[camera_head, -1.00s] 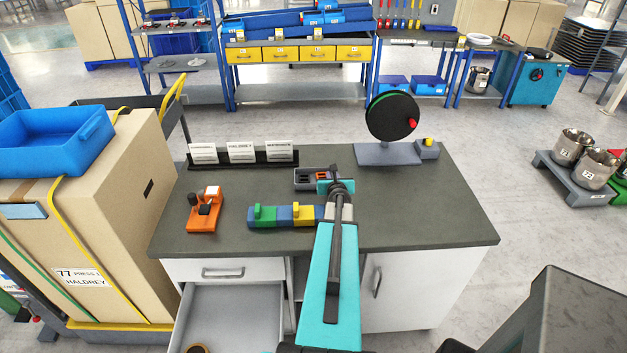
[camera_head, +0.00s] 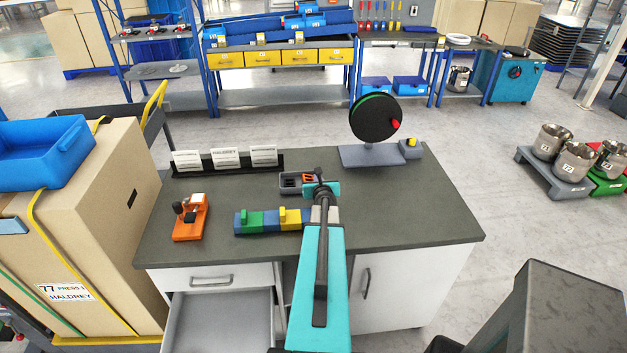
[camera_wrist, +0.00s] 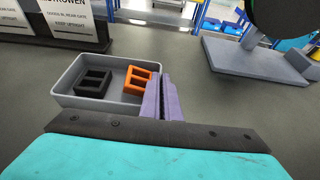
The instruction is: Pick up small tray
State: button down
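The small tray (camera_head: 290,190) is a shallow grey box on the dark worktop, with a black piece and an orange piece in it. In the wrist view the tray (camera_wrist: 62,94) shows left of centre, upright. My gripper (camera_head: 319,181) is at the tray's right end. In the wrist view my gripper's purple fingers (camera_wrist: 165,97) are close together on the tray's right wall. The part of the wall between the fingers is hidden. No clear gap shows under the tray.
A coloured block row (camera_head: 270,220) lies just in front of the tray, with an orange device (camera_head: 190,222) to its left. A label holder (camera_head: 225,167) and a black reel (camera_head: 374,119) stand behind. An open drawer (camera_head: 220,320) juts out below. The worktop's right side is clear.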

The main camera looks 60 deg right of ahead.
notch_tip(320, 180, up, 10)
jog(key=p, duration=0.5)
jog(key=shift+f, duration=0.1)
dwell(0.7)
